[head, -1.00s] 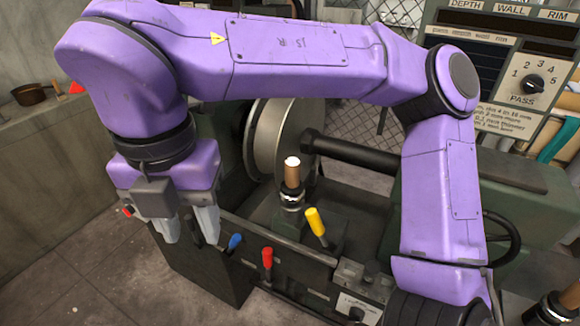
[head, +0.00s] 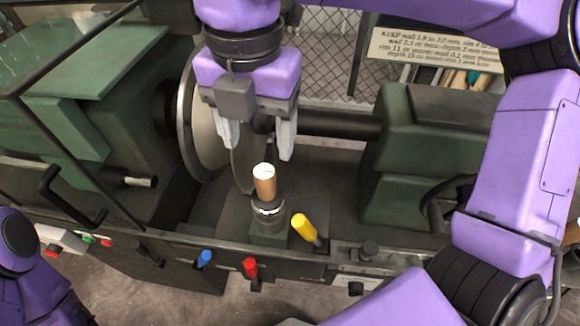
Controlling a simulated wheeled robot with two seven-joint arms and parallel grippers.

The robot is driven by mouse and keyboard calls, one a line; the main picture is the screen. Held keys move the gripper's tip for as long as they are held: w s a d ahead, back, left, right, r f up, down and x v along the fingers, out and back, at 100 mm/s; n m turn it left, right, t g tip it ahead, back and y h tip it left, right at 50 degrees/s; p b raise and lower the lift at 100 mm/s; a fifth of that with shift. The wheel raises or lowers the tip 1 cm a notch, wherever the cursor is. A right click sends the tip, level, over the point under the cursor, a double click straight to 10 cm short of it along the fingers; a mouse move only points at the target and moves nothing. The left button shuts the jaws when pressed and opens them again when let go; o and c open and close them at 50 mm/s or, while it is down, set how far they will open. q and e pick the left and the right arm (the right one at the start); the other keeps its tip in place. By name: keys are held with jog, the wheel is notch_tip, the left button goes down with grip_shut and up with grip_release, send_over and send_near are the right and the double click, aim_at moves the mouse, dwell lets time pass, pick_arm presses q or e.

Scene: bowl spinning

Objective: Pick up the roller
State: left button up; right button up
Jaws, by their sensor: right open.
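An upright tool with a wooden handle (head: 265,184) and a dark collar with a light band stands in a holder on the machine bed, in the middle of the head view. It may be the roller; no roller wheel shows on it. My right gripper (head: 257,148) points down just above it in the picture, with its two pale fingers spread apart and nothing between them. The fingers appear clear of the handle; the exact depth gap is hard to tell. My left gripper is out of view; only part of my left arm shows at the lower left.
A large metal disc (head: 190,130) on the lathe stands behind and left of my right gripper. A dark horizontal shaft (head: 345,123) runs to the green tailstock (head: 415,140).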

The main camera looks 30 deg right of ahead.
aim_at(264, 171)
jog(key=f, duration=0.5)
jog(key=shift+s+d, duration=0.1)
jog(key=shift+d, duration=0.1)
jog(key=f, duration=0.3)
jog(key=f+p, duration=0.1)
jog(key=f, duration=0.1)
jog(key=shift+w+f, duration=0.2)
jog(key=shift+w, duration=0.05)
jog(key=shift+r, duration=0.1)
grip_shut()
